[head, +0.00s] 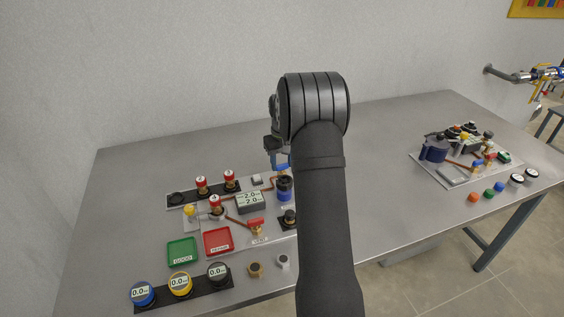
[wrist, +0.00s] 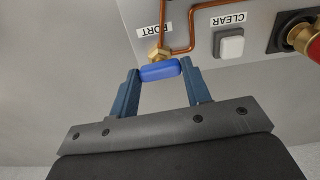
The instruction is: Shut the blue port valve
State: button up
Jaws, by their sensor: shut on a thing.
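The blue port valve handle (wrist: 160,70) sits between the two fingertips of my gripper (wrist: 161,72) in the wrist view, and the fingers are shut on its two ends. The brass valve body (wrist: 158,54) shows just behind the handle, beside the PORT label (wrist: 153,31) and joined to a copper pipe. In the head view the blue handle (head: 281,167) is a small patch beside my arm. My gripper (head: 280,158) is there too, above the rear of the panel, and my arm hides much of this area.
A CLEAR button (wrist: 232,44) and a red-capped fitting (wrist: 312,42) lie right of the valve. On the table (head: 380,130) are a green tray (head: 182,252), a red tray (head: 218,241) and several gauges. Another panel (head: 455,168) stands at the right. The table's back left is clear.

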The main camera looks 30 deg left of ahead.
jog(key=shift+m, duration=0.4)
jog(key=o, duration=1)
notch_tip(320, 180, up, 18)
jog(key=shift+f, duration=0.25)
notch_tip(320, 180, down, 17)
jog(key=shift+f, duration=0.2)
dwell(0.3)
